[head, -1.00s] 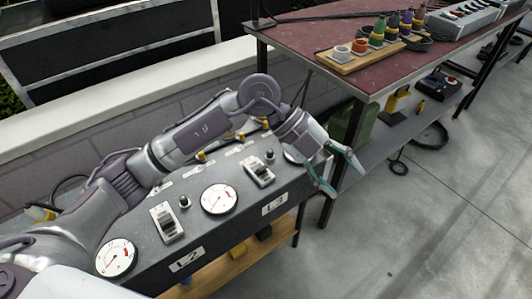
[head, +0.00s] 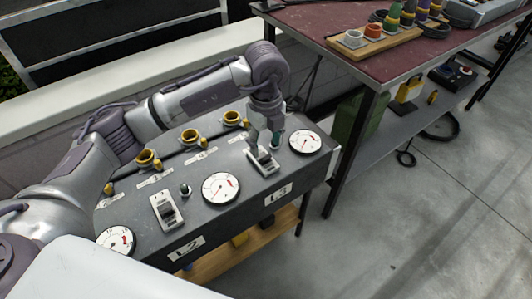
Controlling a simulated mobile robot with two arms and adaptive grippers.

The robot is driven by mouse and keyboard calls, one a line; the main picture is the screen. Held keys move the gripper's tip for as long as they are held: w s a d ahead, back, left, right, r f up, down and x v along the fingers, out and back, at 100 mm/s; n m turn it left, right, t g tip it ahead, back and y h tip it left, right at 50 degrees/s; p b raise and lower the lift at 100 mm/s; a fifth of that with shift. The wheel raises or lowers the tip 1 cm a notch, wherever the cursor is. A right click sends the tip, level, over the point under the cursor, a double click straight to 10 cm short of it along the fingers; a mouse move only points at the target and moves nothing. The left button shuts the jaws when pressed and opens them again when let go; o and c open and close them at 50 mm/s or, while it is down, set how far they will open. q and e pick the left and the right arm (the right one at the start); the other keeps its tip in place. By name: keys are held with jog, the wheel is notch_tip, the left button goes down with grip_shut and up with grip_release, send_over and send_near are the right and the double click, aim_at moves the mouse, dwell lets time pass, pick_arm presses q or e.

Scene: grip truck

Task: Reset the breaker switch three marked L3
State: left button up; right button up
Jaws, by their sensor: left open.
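The breaker switch marked L3 (head: 264,164) is set in the sloped dark panel, above and left of its white L3 label (head: 277,193). My left gripper (head: 264,150) points down over this switch, its fingers open around or just above the toggle. The fingers hide part of the toggle, so its position and any contact are unclear. The L2 switch (head: 166,211) stands to the left, with the L2 label (head: 186,249) below it. My right gripper is not in view.
Round gauges (head: 221,188) sit between and beside the switches, and a small dark knob (head: 185,189) stands by L2. Yellow rings (head: 190,137) line the panel's back. A red-topped table (head: 330,20) with connectors stands at upper right. Open floor lies right.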

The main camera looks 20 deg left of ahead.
aim_at(265, 159)
pick_arm(q)
jog(key=shift+f, duration=1.95)
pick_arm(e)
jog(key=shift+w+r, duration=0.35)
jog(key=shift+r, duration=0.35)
pick_arm(q)
grip_shut()
